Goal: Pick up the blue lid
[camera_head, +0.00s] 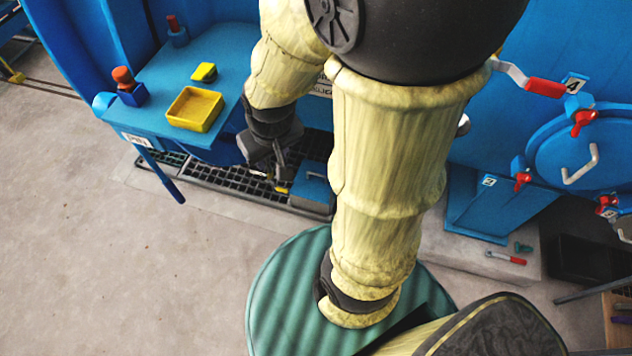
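A blue block with a small handle on top (318,186), which may be the blue lid, sits at the right end of the black floor grating. My gripper (268,163) hangs from the forearm above the grating, to the left of and apart from this block in the picture. Its dark fingers point downward against a dark background, so I cannot tell whether they are open or shut. I see nothing clearly held. A round blue hatch (575,150) with a pale handle and red clamps is mounted on the machine at the right.
A blue table (228,62) at upper left bears a yellow tray (194,124), a yellow block (204,72) and red-topped items. Its edge is near my gripper. A red-handled lever (545,87) juts from the machine. The concrete floor (110,240) at left is clear.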

